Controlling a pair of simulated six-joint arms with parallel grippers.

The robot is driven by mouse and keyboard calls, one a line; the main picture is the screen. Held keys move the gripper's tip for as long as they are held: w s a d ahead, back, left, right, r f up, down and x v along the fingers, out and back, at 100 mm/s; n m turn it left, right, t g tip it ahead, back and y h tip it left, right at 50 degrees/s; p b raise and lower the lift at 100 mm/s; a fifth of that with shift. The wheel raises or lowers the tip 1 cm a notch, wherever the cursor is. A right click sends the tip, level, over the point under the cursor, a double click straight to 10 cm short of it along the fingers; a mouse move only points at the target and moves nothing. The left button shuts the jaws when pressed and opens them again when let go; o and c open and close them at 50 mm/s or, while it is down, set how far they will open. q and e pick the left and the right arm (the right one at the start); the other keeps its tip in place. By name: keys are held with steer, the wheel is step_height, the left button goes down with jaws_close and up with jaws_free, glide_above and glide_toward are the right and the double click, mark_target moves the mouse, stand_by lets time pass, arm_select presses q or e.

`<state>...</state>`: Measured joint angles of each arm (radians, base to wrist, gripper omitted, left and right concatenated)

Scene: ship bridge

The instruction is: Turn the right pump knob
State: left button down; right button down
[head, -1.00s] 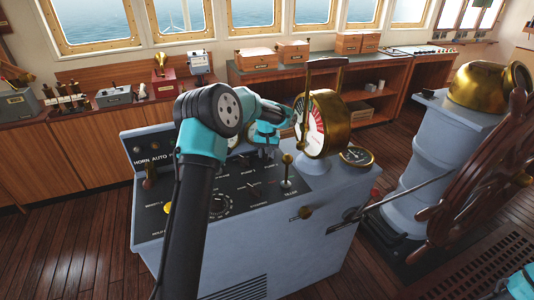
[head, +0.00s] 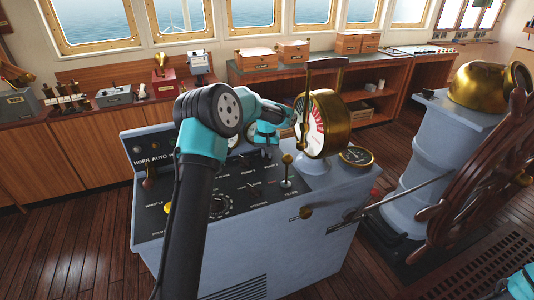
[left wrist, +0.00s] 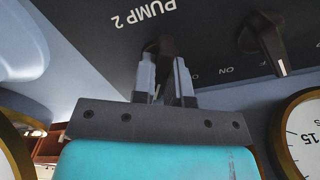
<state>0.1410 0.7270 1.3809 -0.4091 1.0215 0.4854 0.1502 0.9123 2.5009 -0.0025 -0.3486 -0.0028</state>
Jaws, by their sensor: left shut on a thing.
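The right pump knob (left wrist: 166,44), a small black knob beside the "PUMP 2" label, shows in the left wrist view on the dark console panel. My left gripper (left wrist: 166,68) is shut on this knob, with a finger on each side. In the head view my left gripper (head: 266,146) reaches down to the panel behind the pump labels and hides the knob. The other pump knob (left wrist: 265,42), black with a white pointer mark, sits to the right in the left wrist view, near "ON" and "OFF" lettering. My right gripper is out of view.
The brass engine telegraph (head: 324,124) stands close to the right of my left gripper. An upright lever (head: 287,170) with a brass ball rises in front of it. A round gauge (left wrist: 304,135) is close by in the left wrist view. The ship's wheel (head: 492,190) is far right.

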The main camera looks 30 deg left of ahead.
arm_select(q)
steer(key=shift+n, duration=0.3)
steer(key=n, duration=1.1)
stand_by(0.4)
steer(key=c, duration=1.1)
jaws_free()
steer(key=shift+c, duration=0.2)
steer(key=shift+r, duration=0.15)
step_height(320, 180, up, 17)
